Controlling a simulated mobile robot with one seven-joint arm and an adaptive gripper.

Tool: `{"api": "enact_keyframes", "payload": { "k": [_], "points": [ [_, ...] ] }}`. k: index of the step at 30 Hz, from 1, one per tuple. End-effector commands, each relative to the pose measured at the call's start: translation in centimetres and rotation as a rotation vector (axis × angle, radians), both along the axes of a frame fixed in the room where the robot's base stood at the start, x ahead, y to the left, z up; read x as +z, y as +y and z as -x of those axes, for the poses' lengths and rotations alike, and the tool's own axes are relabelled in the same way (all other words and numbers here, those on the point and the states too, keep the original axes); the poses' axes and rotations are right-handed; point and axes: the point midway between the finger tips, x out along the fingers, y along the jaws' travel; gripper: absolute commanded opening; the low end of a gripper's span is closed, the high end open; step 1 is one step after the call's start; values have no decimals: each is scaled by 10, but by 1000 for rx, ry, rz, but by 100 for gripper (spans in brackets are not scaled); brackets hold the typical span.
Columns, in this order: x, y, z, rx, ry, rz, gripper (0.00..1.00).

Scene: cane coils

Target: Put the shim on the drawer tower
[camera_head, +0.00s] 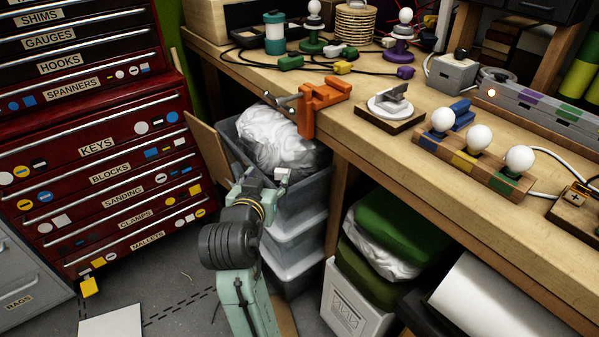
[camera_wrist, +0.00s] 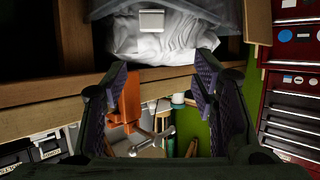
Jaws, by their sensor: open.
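My gripper (camera_wrist: 160,85) is open in the wrist view, with two dark padded fingers well apart and nothing held between them. In the head view it (camera_head: 268,180) is near the rim of the grey bin, partly hidden by my own wrist. The red drawer tower (camera_head: 100,150) stands at the left in the head view, with labelled drawers and coloured magnets; part of it shows at the right of the wrist view (camera_wrist: 293,95). I cannot surely identify the shim. A small pale block (camera_wrist: 151,20) shows by the bin rim; I cannot tell what it is.
The grey bin (camera_head: 300,190) holds a white bag (camera_head: 278,138). An orange clamp (camera_head: 322,100) grips the edge of the wooden bench (camera_head: 400,150), which carries bulbs, cords and blocks. Grey drawers (camera_head: 20,285) stand at lower left. A pale sheet (camera_head: 110,324) lies on the floor.

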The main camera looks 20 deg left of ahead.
Motion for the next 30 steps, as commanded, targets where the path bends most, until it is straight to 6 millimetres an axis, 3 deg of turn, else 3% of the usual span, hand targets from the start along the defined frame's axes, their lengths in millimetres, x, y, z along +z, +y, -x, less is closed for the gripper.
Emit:
{"api": "enact_keyframes", "payload": {
  "k": [5, 12, 30],
  "points": [
    [-17, -12, -7, -41, 45, 17, 53],
    [-30, -8, -42, -40, 43, 15, 53],
    [-52, 5, -98, -37, 41, 14, 53]
  ]
}}
